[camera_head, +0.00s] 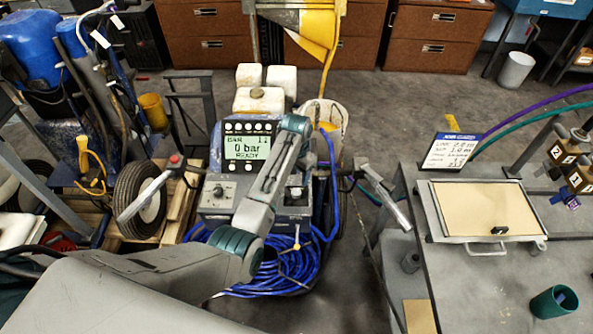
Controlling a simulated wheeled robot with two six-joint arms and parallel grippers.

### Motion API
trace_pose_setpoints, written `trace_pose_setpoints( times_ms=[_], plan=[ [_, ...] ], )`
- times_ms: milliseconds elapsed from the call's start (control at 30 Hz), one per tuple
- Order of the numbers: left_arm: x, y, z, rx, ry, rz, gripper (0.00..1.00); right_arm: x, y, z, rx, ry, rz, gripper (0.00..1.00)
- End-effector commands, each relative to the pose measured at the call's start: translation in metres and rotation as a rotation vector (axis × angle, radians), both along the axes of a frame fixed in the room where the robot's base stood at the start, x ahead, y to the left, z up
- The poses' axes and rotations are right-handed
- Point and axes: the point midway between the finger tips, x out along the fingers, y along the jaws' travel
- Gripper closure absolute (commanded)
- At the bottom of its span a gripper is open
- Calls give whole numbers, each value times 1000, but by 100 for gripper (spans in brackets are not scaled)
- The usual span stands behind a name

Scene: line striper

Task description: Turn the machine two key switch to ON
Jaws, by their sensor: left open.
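My right gripper is out of view.
A coiled blue hose (285,268) hangs below the console. Grey handlebars stick out at left (145,195) and right (385,195). A metal bench (470,285) with a framed tray (490,208) and a sign card (450,151) stands at right. A wheel (140,198) is at left.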

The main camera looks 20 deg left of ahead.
Motion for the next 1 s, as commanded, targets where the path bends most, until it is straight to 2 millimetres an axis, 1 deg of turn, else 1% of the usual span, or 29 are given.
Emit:
trace_pose_setpoints(
  times_ms=[33,100,233,367,767,867,967,1000],
  plan=[
    [1,0,6,0,-3,0,48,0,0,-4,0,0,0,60],
    [1,0,14,0,-2,0,48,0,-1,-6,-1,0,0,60],
    [0,0,23,0,0,0,48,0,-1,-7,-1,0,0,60],
    [0,0,25,0,1,0,48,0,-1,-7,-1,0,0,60],
    [-1,0,24,0,0,1,48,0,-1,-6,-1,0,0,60],
    [-9,4,17,1,-5,13,48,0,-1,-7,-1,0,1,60],
    [-32,14,3,6,-22,45,48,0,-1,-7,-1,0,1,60],
    [-45,20,-4,8,-32,62,48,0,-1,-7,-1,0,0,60]
  ],
)
